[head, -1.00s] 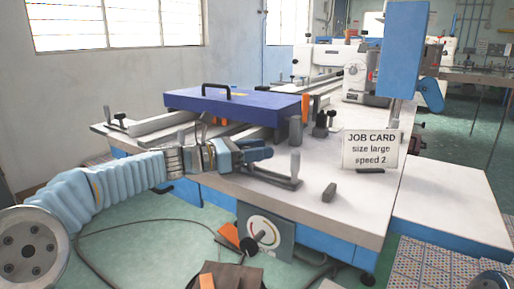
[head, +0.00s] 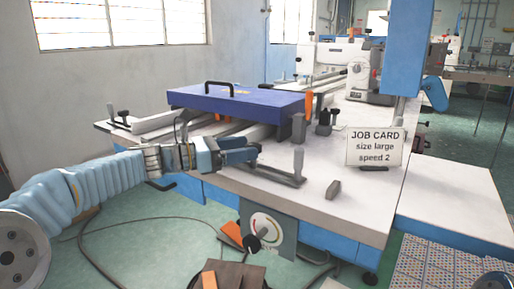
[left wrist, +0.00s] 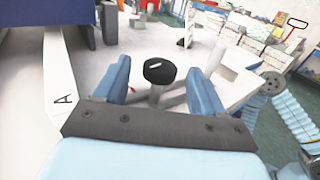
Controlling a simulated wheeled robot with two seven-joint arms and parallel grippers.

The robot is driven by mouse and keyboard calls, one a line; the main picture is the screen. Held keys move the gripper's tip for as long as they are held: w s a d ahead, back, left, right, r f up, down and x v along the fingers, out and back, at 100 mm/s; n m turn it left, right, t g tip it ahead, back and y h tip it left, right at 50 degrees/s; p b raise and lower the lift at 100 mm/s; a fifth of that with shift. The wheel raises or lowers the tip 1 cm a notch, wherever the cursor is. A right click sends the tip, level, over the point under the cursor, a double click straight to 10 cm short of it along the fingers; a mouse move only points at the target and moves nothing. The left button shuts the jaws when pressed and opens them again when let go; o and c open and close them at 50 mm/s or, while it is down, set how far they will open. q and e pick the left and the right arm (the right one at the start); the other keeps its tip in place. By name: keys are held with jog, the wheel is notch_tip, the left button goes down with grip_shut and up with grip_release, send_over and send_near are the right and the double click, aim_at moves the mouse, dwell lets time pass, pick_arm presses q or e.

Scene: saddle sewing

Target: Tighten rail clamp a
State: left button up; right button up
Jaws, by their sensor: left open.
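My left gripper (head: 252,148) is open above the near left edge of the white machine table. In the left wrist view its two blue fingers (left wrist: 158,84) stand on either side of a round black knob on a post (left wrist: 158,72). I cannot tell whether they touch it. A long white rail marked "A" (left wrist: 62,100) runs to the left of the fingers. The knob is not clear there. My right gripper is not in view.
A blue box with a black handle (head: 235,102) lies across the rails behind the gripper. A job card (head: 374,147) reading "size large, speed 2" stands right. A dial panel (head: 266,228) hangs below the table.

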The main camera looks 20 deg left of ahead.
pick_arm(q)
jog(key=v, duration=0.8)
jog(key=shift+s+a, duration=0.25)
jog(key=shift+a, duration=0.1)
jog(key=shift+r, duration=0.1)
